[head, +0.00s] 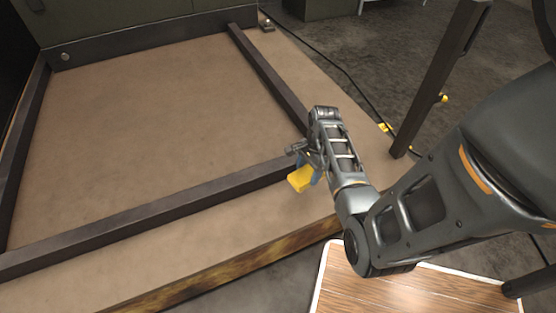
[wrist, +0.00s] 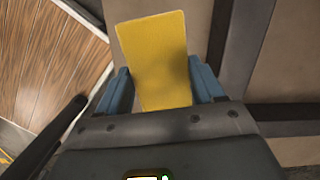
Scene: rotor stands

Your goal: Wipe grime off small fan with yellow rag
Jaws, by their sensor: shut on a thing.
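The yellow rag (head: 301,178) is held in my gripper (head: 312,172), near the front right corner of a dark frame on a brown surface. In the wrist view the rag (wrist: 155,60) stands out flat between the two blue fingers of my gripper (wrist: 158,85), with a faint darker patch on its lower part. The fingers are shut on it. No fan shows in either view, and no grime on a fan can be seen.
Dark beams (head: 150,213) frame the brown surface (head: 150,120), whose front edge (head: 220,270) is worn yellow-brown. A wooden top with a pale rim (head: 400,291) stands at the front. A dark post (head: 435,80) rises at the right. A cable (head: 350,85) runs behind.

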